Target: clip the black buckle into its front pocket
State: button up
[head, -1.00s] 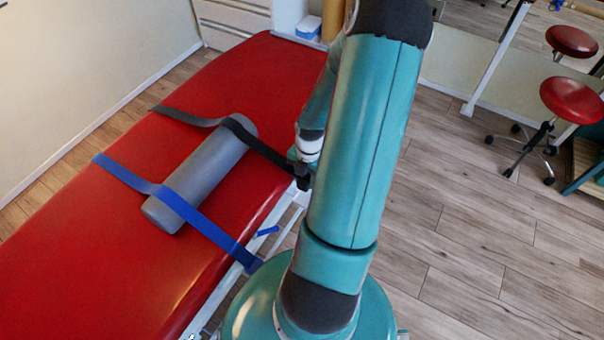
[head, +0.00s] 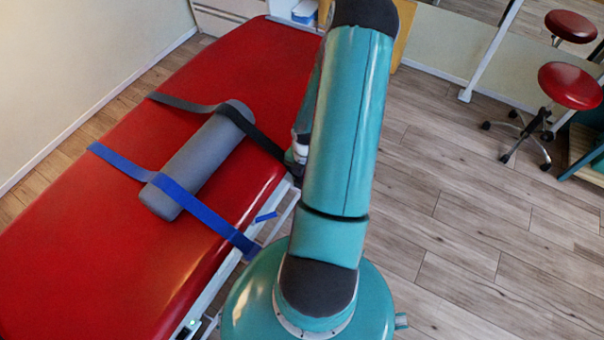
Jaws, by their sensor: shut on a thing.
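A black strap (head: 262,139) crosses the grey foam roller (head: 200,157) on the red table (head: 90,230) and runs down toward the table's right side. My gripper (head: 296,166) is at the strap's end, by the table's right edge, and is shut on the black buckle. The buckle shows only as a small dark shape there, and my upper arm covers much of this spot. The front pocket cannot be made out.
A blue strap (head: 120,164) also crosses the roller and hangs at the table's side near a blue lever (head: 265,217). Red stools (head: 571,86) stand at the right. Wooden floor (head: 450,210) right of my arm is clear.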

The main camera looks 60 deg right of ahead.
dwell(0.4)
jog(key=o, duration=1.1)
jog(key=shift+f, duration=0.1)
jog(key=shift+w+d+r, duration=0.1)
jog(key=shift+r, duration=0.45)
notch_tip(320, 180, up, 13)
jog(key=d, duration=0.1)
jog(key=shift+d+f, duration=0.15)
jog(key=shift+d, duration=0.1)
